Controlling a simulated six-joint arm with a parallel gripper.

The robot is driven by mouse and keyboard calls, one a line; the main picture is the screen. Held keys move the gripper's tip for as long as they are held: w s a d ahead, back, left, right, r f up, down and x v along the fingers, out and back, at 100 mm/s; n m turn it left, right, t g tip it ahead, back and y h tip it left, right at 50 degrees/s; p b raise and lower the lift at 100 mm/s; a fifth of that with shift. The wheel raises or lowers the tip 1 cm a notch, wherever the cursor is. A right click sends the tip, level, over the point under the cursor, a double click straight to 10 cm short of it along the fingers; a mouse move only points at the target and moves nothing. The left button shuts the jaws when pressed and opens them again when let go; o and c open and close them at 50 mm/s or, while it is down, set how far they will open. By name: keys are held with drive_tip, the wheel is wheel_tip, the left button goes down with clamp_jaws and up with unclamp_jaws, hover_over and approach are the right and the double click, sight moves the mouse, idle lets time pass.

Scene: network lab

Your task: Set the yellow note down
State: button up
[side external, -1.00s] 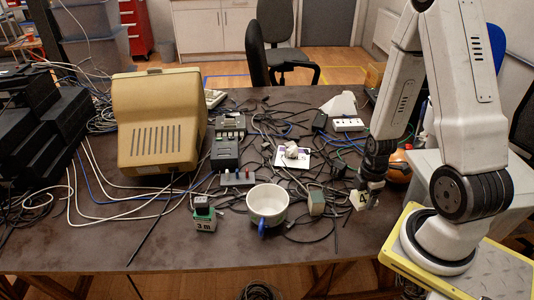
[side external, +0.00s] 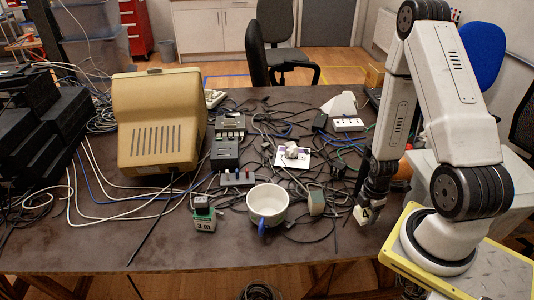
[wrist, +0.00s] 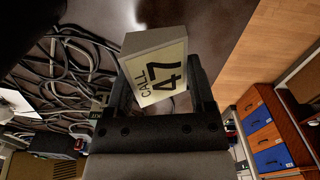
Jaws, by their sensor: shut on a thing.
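The yellow note (wrist: 160,72) is a pale yellow block-like piece marked "CALL 47". In the wrist view it sits between the two fingers of my gripper (wrist: 160,95), which is shut on it. In the side view the note (side external: 363,215) shows small at the tip of my gripper (side external: 368,203), low over the right part of the dark table (side external: 200,255). I cannot tell whether the note touches the table.
A white mug (side external: 267,203) with a blue handle stands left of my gripper. A small grey-green box (side external: 316,203) stands between them. Tangled cables (side external: 285,135) cover the middle of the table. The front strip of table is mostly clear.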

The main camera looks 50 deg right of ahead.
sight(365, 226)
drive_tip(key=shift+f, duration=0.3)
drive_tip(key=shift+f, duration=0.1)
drive_tip(key=shift+f, duration=1.3)
drive_tip(key=shift+s+d+f, duration=0.3)
drive_tip(key=shift+f, duration=0.15)
drive_tip(key=shift+f, duration=0.2)
drive_tip(key=o, duration=1.3)
